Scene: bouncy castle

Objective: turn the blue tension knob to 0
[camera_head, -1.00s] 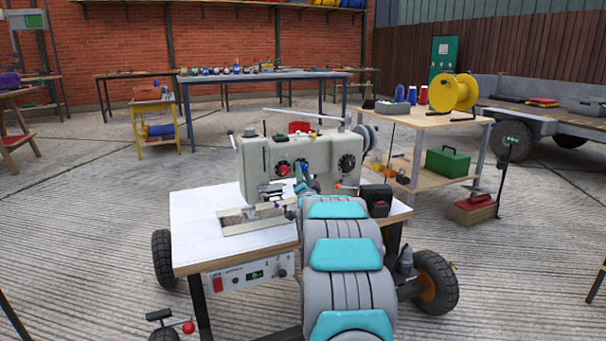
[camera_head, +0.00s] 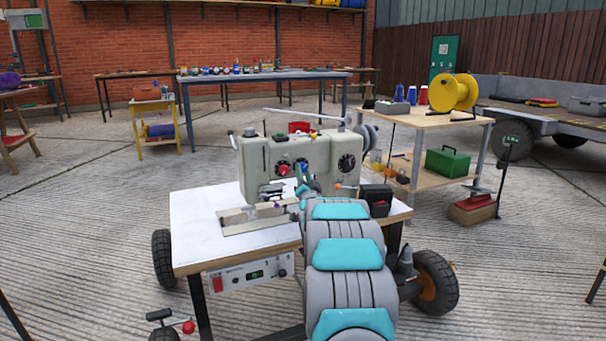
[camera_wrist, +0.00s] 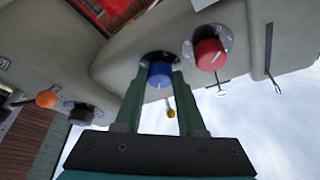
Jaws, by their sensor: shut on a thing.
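The blue tension knob (camera_wrist: 159,74) sits on the cream sewing machine (camera_head: 258,166), near the middle of the wrist view. My gripper (camera_wrist: 160,80) has one green finger on each side of the knob and is shut on it. The knob's scale is too small to read, and the fingers hide part of its surround. In the head view the knob is a small blue spot (camera_head: 302,169), right of a red knob (camera_head: 284,169). My arm covers the area just below it.
The red knob (camera_wrist: 209,53) is close to the right finger in the wrist view. An orange knob (camera_wrist: 46,98) and a black knob (camera_wrist: 82,114) are at left. A small yellow part (camera_wrist: 171,112) shows between the fingers. The white worktable (camera_head: 200,225) has bare room at left.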

